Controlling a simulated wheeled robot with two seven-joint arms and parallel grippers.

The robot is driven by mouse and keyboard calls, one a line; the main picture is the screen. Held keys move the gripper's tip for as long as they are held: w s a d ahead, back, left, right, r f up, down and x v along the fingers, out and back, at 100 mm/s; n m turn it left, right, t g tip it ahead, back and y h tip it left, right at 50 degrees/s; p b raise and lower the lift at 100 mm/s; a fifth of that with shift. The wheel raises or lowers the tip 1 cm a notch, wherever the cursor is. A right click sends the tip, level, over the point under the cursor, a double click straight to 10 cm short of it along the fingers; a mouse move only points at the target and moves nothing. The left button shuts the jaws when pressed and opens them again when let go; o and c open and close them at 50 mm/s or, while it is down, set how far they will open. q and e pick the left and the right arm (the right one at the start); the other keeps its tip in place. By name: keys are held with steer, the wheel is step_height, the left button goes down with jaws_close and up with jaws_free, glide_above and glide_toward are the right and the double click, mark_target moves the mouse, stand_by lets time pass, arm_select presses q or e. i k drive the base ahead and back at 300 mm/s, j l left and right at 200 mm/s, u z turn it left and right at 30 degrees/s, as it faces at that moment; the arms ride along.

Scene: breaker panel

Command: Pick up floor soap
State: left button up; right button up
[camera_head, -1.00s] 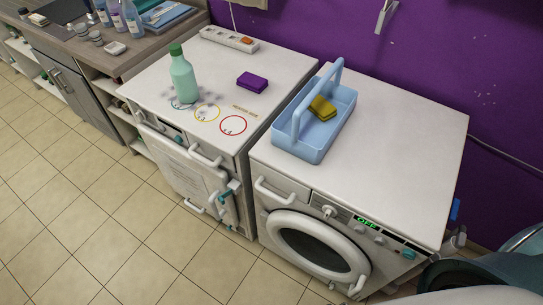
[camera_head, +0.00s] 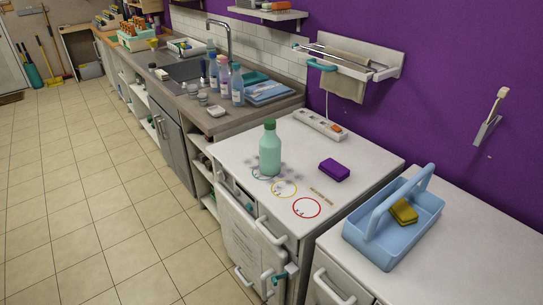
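A pale green bottle with a dark green cap (camera_head: 270,150) stands upright on top of a white appliance (camera_head: 355,200). It looks like the floor soap, but I cannot read a label. It stands on a grey smudge, just behind a yellow printed circle. Several other bottles (camera_head: 224,80) stand in a group on the counter beyond, some with pink or blue caps. Neither of my grippers is in view.
A purple sponge (camera_head: 334,169) lies right of the green bottle, with a white power strip (camera_head: 319,125) behind. A blue caddy (camera_head: 385,243) holding a yellow sponge (camera_head: 404,211) stands on the neighbouring white machine. The tiled floor (camera_head: 100,200) at left is clear.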

mark_target(270, 145)
steer(key=i+j+z, duration=0.1)
steer(key=z, duration=0.65)
steer(key=i+j+z, duration=0.1)
steer(key=j+z, duration=0.25)
steer(key=j, duration=0.35)
steer(key=j+z, duration=0.35)
steer(key=j, duration=0.35)
steer(key=j+z, duration=0.1)
steer(key=j, duration=1.25)
steer(key=k, duration=0.05)
